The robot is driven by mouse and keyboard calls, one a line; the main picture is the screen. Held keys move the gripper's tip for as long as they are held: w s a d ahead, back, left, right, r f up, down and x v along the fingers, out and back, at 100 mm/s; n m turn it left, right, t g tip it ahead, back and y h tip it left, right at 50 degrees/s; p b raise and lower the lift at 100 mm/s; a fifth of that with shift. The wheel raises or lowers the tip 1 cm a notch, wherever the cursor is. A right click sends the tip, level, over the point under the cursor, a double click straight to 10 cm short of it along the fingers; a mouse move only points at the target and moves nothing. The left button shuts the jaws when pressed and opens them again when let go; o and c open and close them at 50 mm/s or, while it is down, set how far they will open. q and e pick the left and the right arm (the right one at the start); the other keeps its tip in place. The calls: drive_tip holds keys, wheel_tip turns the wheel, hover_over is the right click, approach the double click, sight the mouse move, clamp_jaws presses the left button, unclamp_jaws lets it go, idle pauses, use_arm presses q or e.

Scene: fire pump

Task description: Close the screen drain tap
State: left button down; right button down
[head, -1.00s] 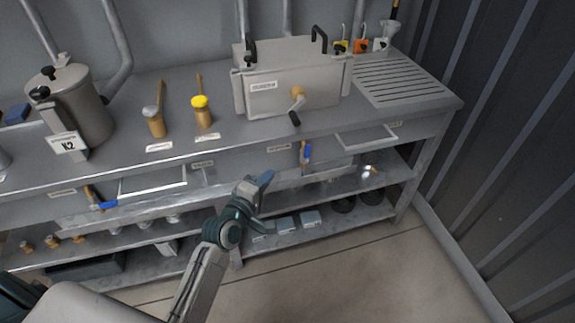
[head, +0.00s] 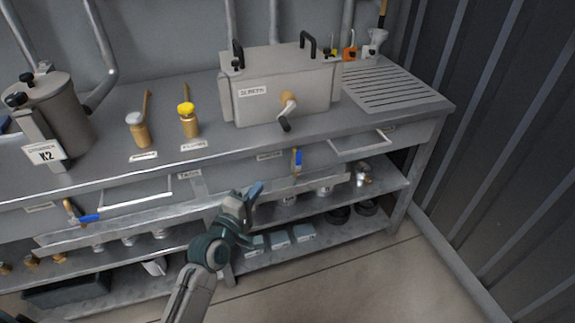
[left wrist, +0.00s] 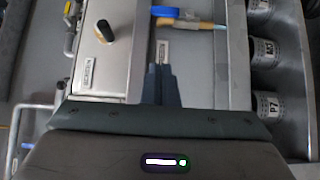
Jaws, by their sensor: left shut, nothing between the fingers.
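The screen drain tap (head: 297,161) hangs on the bench front below the screen box (head: 285,92). Its blue lever points down in the head view. In the left wrist view the tap's blue lever (left wrist: 168,12) and brass body (left wrist: 205,24) show near the top edge. My left gripper (head: 254,192) is shut and empty, below and left of the tap in the head view, apart from it. Its closed fingers (left wrist: 160,82) point towards the tap side in the left wrist view. My right gripper is not in view.
Another blue-levered tap (head: 84,217) sits at the left, its lever sideways. A lidded pot (head: 60,110) and two brass fittings stand on the bench. The lower shelf (head: 330,222) holds blocks and dark round items. The floor at the right front is clear.

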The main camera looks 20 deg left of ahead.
sight(299, 162)
use_arm(q)
drive_tip(key=shift+w, duration=0.1)
